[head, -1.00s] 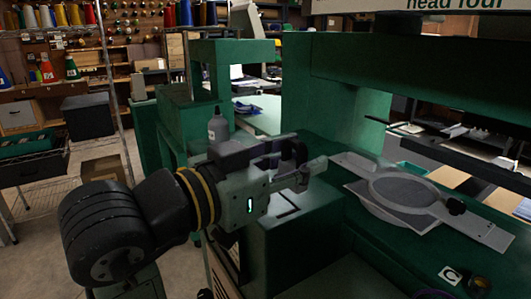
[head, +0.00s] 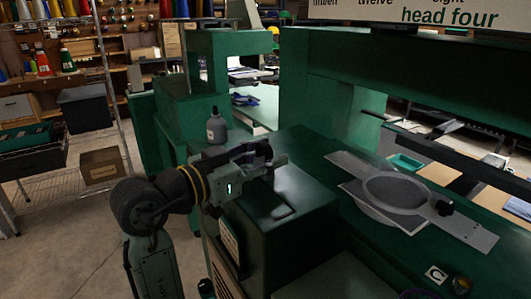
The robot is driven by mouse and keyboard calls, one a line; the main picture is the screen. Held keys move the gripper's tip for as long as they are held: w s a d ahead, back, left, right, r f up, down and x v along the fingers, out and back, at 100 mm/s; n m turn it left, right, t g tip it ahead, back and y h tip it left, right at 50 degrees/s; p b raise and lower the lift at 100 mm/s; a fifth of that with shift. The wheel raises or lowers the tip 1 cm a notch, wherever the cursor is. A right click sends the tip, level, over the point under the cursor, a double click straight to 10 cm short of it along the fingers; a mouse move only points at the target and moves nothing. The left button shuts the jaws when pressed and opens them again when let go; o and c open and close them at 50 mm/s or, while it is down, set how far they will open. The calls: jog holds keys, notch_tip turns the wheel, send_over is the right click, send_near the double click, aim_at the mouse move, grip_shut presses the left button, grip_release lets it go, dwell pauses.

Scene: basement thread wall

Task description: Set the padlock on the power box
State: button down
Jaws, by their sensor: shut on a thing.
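My gripper (head: 272,160) is above the left part of a green box-shaped housing (head: 310,198), pointing right. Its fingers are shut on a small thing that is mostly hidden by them. I cannot make out whether it is the padlock, and no padlock shows clearly elsewhere. I cannot tell for certain whether this housing is the power box.
A grey embroidery hoop frame (head: 400,192) lies on the green machine bed to the right. A grey bottle (head: 216,128) stands behind my gripper. Shelves of thread cones stand at the back left.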

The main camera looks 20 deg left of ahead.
jog(key=shift+f, duration=0.15)
jog(key=c, duration=1)
grip_release()
jog(key=shift+o, duration=0.2)
